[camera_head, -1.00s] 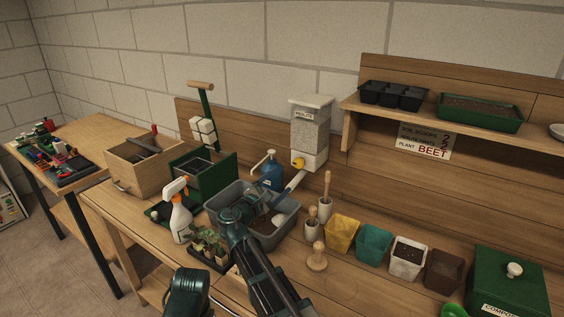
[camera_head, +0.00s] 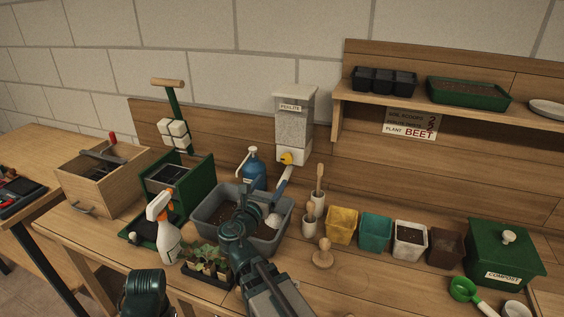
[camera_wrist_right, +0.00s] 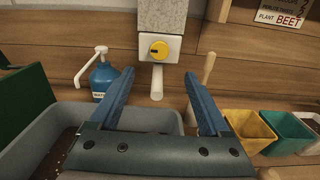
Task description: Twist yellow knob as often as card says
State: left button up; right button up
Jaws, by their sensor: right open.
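The yellow knob (camera_head: 287,158) is on the white base of the perlite dispenser (camera_head: 294,122). In the right wrist view the knob (camera_wrist_right: 160,50) faces me above a white spout (camera_wrist_right: 157,82). My right gripper (camera_head: 284,178) is just below and in front of the knob; in the wrist view its blue fingers (camera_wrist_right: 157,85) are spread apart with nothing between them, the knob beyond their tips. The card (camera_head: 411,123) on the back board reads soil scoops, perlite twists and plant BEET; its upper numeral looks like 2, the lower is unclear. My left gripper's fingers are not visible.
A grey tub (camera_head: 211,209) with soil lies under my right arm. A blue pump bottle (camera_head: 254,171) stands left of the dispenser, wooden-handled tools (camera_head: 318,186) right of it. Several coloured pots (camera_head: 341,226) line the bench. A spray bottle (camera_head: 166,232) and seedlings (camera_head: 205,260) stand left.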

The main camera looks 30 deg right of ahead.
aim_at(287, 160)
jog(key=x, duration=1.3)
jog(key=shift+a, duration=0.1)
jog(key=shift+c, duration=0.2)
grip_shut()
jog(key=shift+m, duration=0.3)
jog(key=m, duration=0.3)
jog(key=shift+m, duration=0.4)
jog(key=m, duration=0.4)
jog(key=shift+s+f+m, duration=0.1)
jog(key=shift+m, duration=0.2)
jog(key=m, duration=0.8)
jog(key=shift+f, duration=0.1)
